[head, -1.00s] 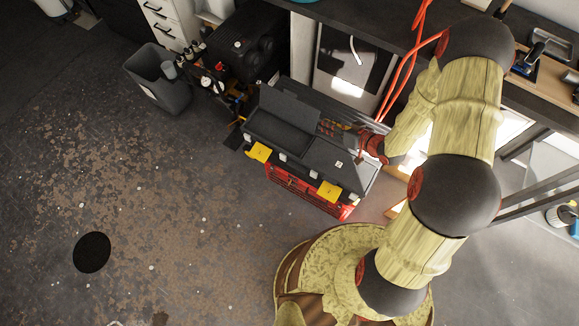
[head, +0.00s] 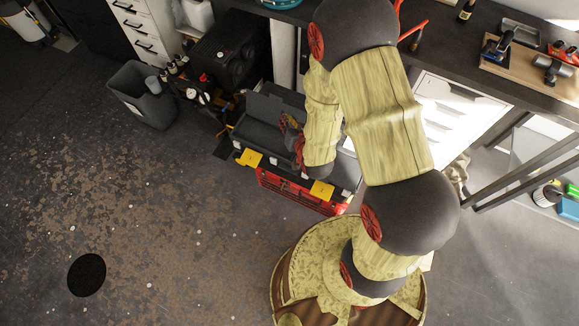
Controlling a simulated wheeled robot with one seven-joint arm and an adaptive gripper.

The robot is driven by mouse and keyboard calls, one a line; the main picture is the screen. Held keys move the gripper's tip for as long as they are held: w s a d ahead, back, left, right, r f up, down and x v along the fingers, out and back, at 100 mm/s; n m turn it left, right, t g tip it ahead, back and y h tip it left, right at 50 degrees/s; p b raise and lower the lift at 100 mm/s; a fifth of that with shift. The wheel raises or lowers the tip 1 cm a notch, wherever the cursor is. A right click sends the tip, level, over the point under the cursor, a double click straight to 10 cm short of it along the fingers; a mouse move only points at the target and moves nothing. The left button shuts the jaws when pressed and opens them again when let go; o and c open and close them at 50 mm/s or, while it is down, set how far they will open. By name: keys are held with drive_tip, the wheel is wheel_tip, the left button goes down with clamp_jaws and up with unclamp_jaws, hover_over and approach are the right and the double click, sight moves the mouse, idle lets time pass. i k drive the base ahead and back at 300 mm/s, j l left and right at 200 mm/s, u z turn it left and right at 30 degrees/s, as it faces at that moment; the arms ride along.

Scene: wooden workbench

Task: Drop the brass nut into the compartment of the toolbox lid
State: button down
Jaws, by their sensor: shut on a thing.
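The toolbox has a black lid (head: 262,138) with yellow latches and stands on a red lower part (head: 290,190) at the middle of the head view. A flap on the lid's left part stands raised (head: 272,108), with a dark open compartment in front of it. My gripper (head: 287,123) is over the lid, beside the right end of that compartment. It is small in the view and partly hidden by my arm. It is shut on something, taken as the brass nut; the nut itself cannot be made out. My arm covers much of the lid's right part.
A grey bin (head: 142,98) and a black compressor (head: 228,55) stand behind and left of the toolbox. A dark workbench (head: 470,75) with a wooden tool board (head: 535,70) runs along the back right. The floor at left is mostly clear.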

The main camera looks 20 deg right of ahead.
sight(273, 147)
drive_tip(key=j+z, duration=0.15)
drive_tip(key=z, duration=0.3)
drive_tip(key=j+z, duration=0.2)
drive_tip(key=z, duration=0.3)
drive_tip(key=j+z, duration=0.1)
drive_tip(key=z, duration=0.35)
drive_tip(key=k+j, duration=0.2)
drive_tip(key=j, duration=0.15)
drive_tip(key=k+j, duration=0.2)
drive_tip(key=j, duration=0.15)
drive_tip(key=k+j, duration=0.2)
drive_tip(key=j, duration=0.15)
